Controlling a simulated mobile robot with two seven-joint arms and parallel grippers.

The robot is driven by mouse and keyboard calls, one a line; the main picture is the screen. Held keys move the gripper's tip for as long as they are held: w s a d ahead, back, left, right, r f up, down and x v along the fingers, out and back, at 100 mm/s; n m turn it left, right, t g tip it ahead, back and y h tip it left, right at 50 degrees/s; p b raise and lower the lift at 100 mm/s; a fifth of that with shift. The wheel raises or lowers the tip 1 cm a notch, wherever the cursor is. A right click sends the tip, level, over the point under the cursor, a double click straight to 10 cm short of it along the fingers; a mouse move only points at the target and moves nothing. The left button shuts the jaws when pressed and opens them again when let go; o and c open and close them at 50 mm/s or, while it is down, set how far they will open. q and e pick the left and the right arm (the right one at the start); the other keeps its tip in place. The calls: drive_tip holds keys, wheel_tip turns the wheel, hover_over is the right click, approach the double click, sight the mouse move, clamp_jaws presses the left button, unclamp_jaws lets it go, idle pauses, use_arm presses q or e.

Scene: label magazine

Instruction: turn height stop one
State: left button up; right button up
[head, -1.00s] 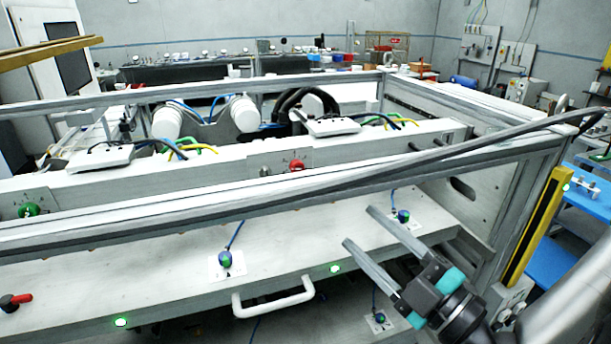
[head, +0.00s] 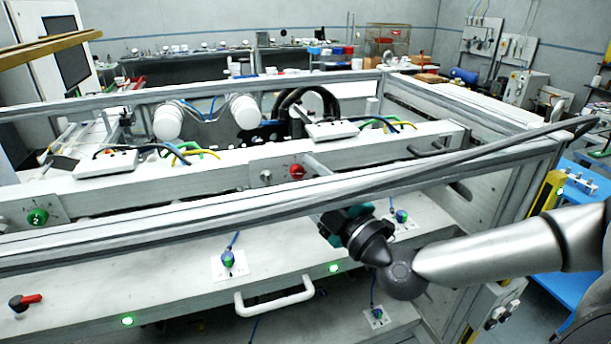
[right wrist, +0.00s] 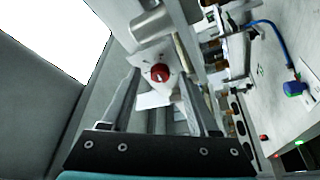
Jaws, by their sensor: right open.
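In the right wrist view the red knob (right wrist: 159,73) shows ahead, between the two finger lines. A green knob (head: 37,216) sits on a similar plate at the far left. I cannot tell which knob is stop one. My right gripper (head: 318,168) reaches past the front rail towards the red knob, its fingers partly hidden by the rail. In the right wrist view the fingers are apart, with nothing clearly held. My left gripper is not in view.
A long grey frame rail (head: 200,233) crosses in front of the beam, close to my right gripper. A white handle (head: 275,297) sticks out of the front panel. A blue-green knob (head: 228,260) and a red-handled switch (head: 25,301) are on the lower panel.

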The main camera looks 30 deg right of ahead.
drive_tip(key=shift+w, duration=0.2)
clamp_jaws()
idle(0.5)
